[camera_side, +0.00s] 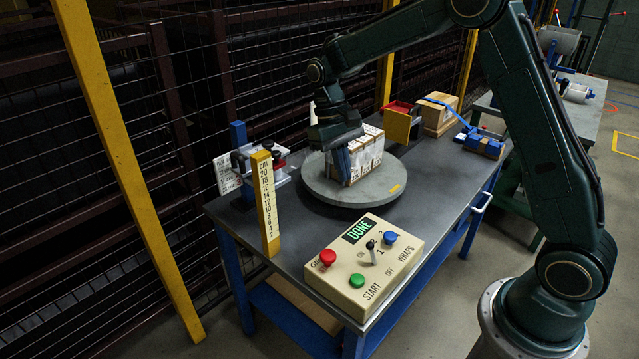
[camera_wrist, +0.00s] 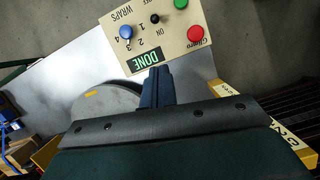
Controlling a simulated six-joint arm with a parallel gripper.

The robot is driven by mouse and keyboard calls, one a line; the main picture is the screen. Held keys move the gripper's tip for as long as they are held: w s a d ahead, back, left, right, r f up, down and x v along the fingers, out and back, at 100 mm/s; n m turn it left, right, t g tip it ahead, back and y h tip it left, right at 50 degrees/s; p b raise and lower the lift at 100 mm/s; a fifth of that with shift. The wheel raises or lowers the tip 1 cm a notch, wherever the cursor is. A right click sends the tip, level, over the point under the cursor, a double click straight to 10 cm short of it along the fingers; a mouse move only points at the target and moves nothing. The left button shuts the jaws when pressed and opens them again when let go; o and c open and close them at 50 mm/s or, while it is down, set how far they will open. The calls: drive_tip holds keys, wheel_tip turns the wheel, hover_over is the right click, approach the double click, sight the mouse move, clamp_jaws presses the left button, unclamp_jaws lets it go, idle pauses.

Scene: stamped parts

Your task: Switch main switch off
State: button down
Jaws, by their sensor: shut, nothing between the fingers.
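A beige control box (camera_side: 340,270) sits at the table's front corner. Its main switch (camera_side: 371,246), a small black-tipped lever, stands between ON and OFF labels. I cannot clearly tell which way it leans. In the wrist view the switch (camera_wrist: 155,19) shows as a black tip near the ON label, at the top. My gripper (camera_side: 345,180) is shut and empty, pointing down over the turntable beside the cartons, behind and apart from the box. In the wrist view my gripper (camera_wrist: 158,72) points toward the box's green DONE display (camera_wrist: 149,60).
A red button (camera_side: 328,257), green button (camera_side: 357,280) and blue knob (camera_side: 390,237) surround the switch. White cartons (camera_side: 375,146) stand on the grey turntable (camera_side: 350,196). A yellow height scale (camera_side: 265,205) rises left of the box. The space above the box is clear.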

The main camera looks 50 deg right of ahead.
sight(373, 254)
wheel_tip(373, 254, down, 6)
drive_tip(key=w+g, duration=0.1)
drive_tip(key=w, duration=0.1)
drive_tip(key=shift+d, duration=0.4)
drive_tip(key=x, duration=0.9)
drive_tip(key=shift+s+a+f, duration=0.1)
drive_tip(key=shift+s+f, duration=0.15)
drive_tip(key=shift+s, duration=0.1)
drive_tip(key=shift+s+a+f, duration=0.1)
drive_tip(key=shift+s, duration=0.2)
drive_tip(key=shift+s+a+r, duration=0.15)
drive_tip(key=shift+s+r, duration=0.05)
drive_tip(key=shift+s, duration=0.6)
drive_tip(key=shift+s+a+r, duration=0.15)
drive_tip(key=shift+s+r, duration=0.05)
drive_tip(key=shift+s, duration=0.6)
